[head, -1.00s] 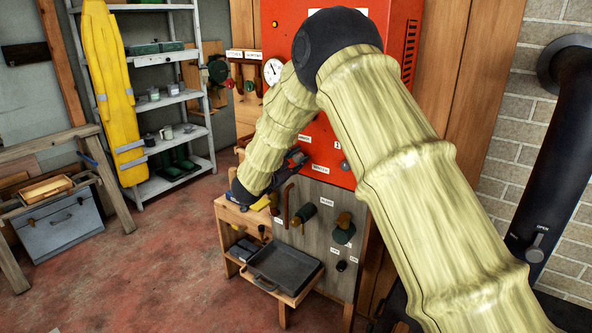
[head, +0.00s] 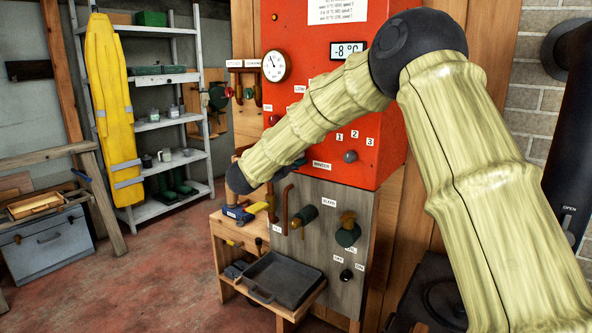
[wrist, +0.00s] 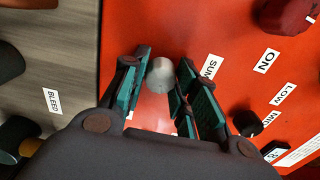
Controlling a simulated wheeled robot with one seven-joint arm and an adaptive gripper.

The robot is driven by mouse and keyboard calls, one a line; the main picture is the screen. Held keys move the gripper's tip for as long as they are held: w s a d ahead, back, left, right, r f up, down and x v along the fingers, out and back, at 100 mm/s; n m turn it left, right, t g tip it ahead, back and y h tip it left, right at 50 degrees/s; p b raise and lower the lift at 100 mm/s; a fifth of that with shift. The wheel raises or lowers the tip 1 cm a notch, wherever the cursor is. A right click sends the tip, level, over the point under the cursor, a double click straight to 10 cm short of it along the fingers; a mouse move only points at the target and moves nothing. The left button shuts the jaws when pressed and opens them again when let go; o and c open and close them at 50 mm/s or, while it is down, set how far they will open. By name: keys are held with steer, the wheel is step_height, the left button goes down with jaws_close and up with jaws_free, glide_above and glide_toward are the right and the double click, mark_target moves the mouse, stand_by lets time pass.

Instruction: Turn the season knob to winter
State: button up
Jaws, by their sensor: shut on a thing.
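In the wrist view my gripper (wrist: 165,64) has its two teal-padded fingers on either side of the grey round season knob (wrist: 160,76), closed on it at the red panel (wrist: 225,30). A partly covered label beginning "SUM" (wrist: 209,68) is just right of the fingers. In the head view the "WINTER" label (head: 321,165) shows low on the red cabinet (head: 378,115). There, my forearm and wrist hide the season knob and most of the gripper. I cannot tell which way the knob points.
A grey knob (head: 350,156) sits below the labels 1, 2 and 3. The lower grey board (head: 340,210) carries green-handled valves and a "BLEED" label (head: 329,203). A dark tray (head: 283,280) stands below. Red floor (head: 150,270) is clear at left.

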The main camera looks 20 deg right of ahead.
steer(key=m+b, duration=0.4)
steer(key=b, duration=0.1)
steer(key=m+b, duration=0.2)
steer(key=b, duration=0.1)
steer(key=shift+f, duration=0.35)
steer(key=shift+r+m+b, duration=0.1)
steer(key=shift+m+b, duration=0.2)
steer(key=shift+b, duration=0.1)
steer(key=o, duration=1)
steer(key=shift+r, duration=0.1)
steer(key=shift+a, duration=0.1)
steer(key=v, duration=1.2)
